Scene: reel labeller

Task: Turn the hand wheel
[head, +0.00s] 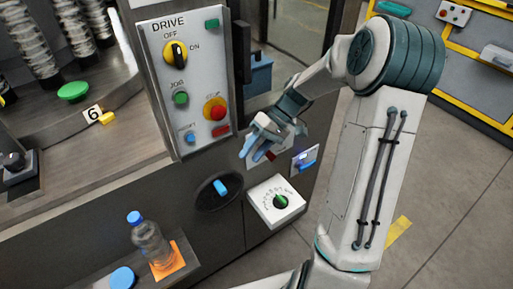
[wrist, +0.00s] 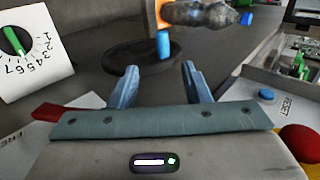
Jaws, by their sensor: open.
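The hand wheel (head: 208,200) is a dark round disc on the dark front panel of the machine, below the drive panel. A blue handle (head: 221,187) stands out from it. The wheel also shows in the wrist view (wrist: 135,55), with its blue handle (wrist: 163,44) upright near the far rim. My gripper (head: 253,154) is open and empty, above and to the right of the wheel in the head view. In the wrist view its two blue fingers (wrist: 160,80) point toward the wheel, with the handle beyond the gap. Nothing touches the handle.
The drive panel (head: 190,80) with knobs and a red button rises just left of my gripper. A white dial box (head: 270,212) sits right of the wheel. A bottle (head: 150,242) on an orange pad and a blue cap (head: 122,278) are on a ledge lower left.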

